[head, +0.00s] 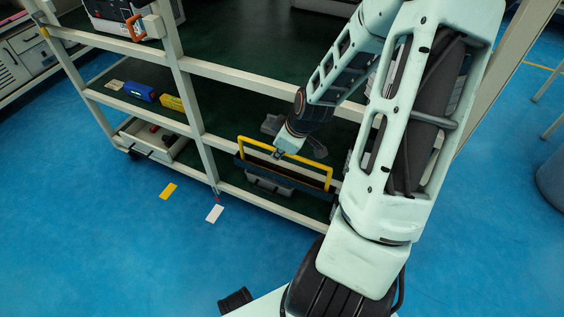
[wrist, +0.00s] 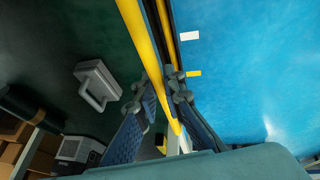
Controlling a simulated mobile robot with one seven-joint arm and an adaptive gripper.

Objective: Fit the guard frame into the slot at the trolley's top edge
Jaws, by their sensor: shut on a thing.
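The guard frame (head: 312,162) is a yellow U-shaped bar with its long side up, in the middle of the head view. My gripper (head: 278,154) is shut on its long top bar. A dark long edge (head: 308,189), which looks like the trolley's top edge, runs just below the frame. The frame's lower ends are close to this edge; I cannot tell whether they are inside a slot. In the wrist view, the yellow bar (wrist: 142,38) passes between the fingers of my gripper (wrist: 165,88), beside a dark strip. The slot itself is not clear.
A cream rack post (head: 190,100) and rails stand around the work spot. Blue (head: 139,91) and yellow (head: 171,102) boxes lie on a shelf to the left. A yellow card (head: 168,191) and a white card (head: 214,213) lie on the open blue floor.

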